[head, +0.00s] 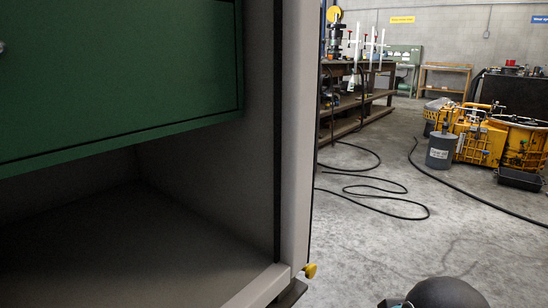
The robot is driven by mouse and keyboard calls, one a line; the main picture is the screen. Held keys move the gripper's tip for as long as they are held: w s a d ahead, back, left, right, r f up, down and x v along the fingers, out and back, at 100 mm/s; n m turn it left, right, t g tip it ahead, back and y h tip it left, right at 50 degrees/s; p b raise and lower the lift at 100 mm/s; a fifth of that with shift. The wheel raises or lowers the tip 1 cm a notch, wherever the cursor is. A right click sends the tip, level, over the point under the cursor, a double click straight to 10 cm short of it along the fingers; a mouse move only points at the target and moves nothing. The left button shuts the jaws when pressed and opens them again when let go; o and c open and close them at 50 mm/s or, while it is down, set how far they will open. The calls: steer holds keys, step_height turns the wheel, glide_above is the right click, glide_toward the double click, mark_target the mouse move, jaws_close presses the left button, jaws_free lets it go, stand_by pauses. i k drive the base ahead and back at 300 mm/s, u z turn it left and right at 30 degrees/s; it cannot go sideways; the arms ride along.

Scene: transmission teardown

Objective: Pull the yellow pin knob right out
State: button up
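The yellow pin knob (310,271) is small and sticks out to the right from the lower front corner of a grey cabinet frame (296,150), near the bottom middle of the head view. The frame post beside it is pale grey. A dark rounded part (448,292) at the bottom edge, right of the knob, looks like part of my own arm. It is apart from the knob in the picture. My gripper's fingers do not show.
A green drawer or panel (110,75) hangs in the cabinet above an empty grey bay (130,245). Black hoses (375,190) lie on the concrete floor (400,245). A grey bucket (441,152), yellow machinery (480,140) and a black tray (520,180) stand at right. A workbench (350,105) stands behind.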

mark_target(310, 271)
steer(key=k, duration=0.25)
steer(key=u, duration=1.7)
steer(key=k, duration=0.8)
steer(key=z, duration=1)
steer(key=i, duration=0.5)
